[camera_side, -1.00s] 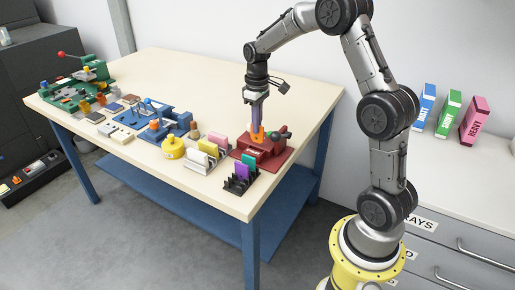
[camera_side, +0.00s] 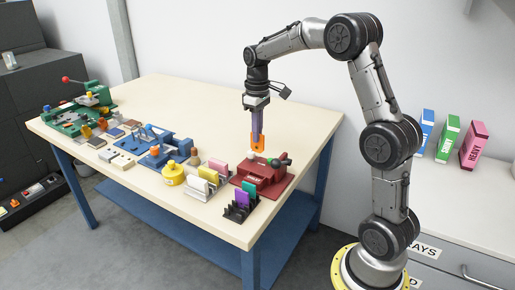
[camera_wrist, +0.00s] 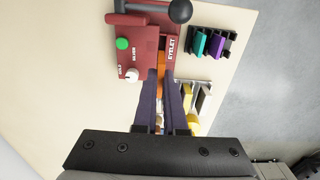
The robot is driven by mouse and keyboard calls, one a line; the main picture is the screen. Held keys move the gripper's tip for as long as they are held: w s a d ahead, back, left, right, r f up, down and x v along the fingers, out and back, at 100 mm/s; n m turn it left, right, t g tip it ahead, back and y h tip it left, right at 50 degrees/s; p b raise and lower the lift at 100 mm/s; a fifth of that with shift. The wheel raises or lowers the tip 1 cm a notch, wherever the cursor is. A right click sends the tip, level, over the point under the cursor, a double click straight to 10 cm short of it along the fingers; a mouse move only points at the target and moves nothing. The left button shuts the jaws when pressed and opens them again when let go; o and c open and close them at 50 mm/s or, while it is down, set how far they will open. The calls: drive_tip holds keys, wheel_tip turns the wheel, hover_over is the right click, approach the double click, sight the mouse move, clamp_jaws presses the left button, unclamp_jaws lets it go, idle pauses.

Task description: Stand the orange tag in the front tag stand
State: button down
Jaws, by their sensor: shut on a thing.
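My gripper (camera_side: 257,130) points down over the red eyelet press and is shut on the orange tag (camera_side: 258,143). The tag hangs upright just above the press. In the wrist view, the orange tag (camera_wrist: 161,62) shows partly between the purple fingers (camera_wrist: 165,80), which hide the rest. A black tag stand (camera_side: 228,212) at the table's near edge holds a teal tag (camera_side: 249,189) and a purple tag (camera_side: 242,199). Which stand is meant by front is unmarked.
The red eyelet press (camera_side: 268,180), with its black-knobbed lever (camera_wrist: 180,11), is under my gripper. A yellow pot (camera_side: 172,175), a blue fixture (camera_side: 165,150) and a green machine (camera_side: 80,118) stand to the left. The table's back is clear.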

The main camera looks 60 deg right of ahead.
drive_tip(key=s+a, duration=0.2)
drive_tip(key=a, duration=1.3)
drive_tip(key=shift+w+a+f, duration=0.1)
drive_tip(key=shift+a+f, duration=0.1)
drive_tip(key=shift+f, duration=2.55)
drive_tip(key=shift+a+f, duration=0.15)
drive_tip(key=shift+f, duration=2.6)
drive_tip(key=shift+f, duration=0.6)
drive_tip(key=c, duration=1.4)
unclamp_jaws()
drive_tip(key=shift+c, duration=0.2)
drive_tip(key=shift+o, duration=0.9)
wheel_tip(320, 180, up, 11)
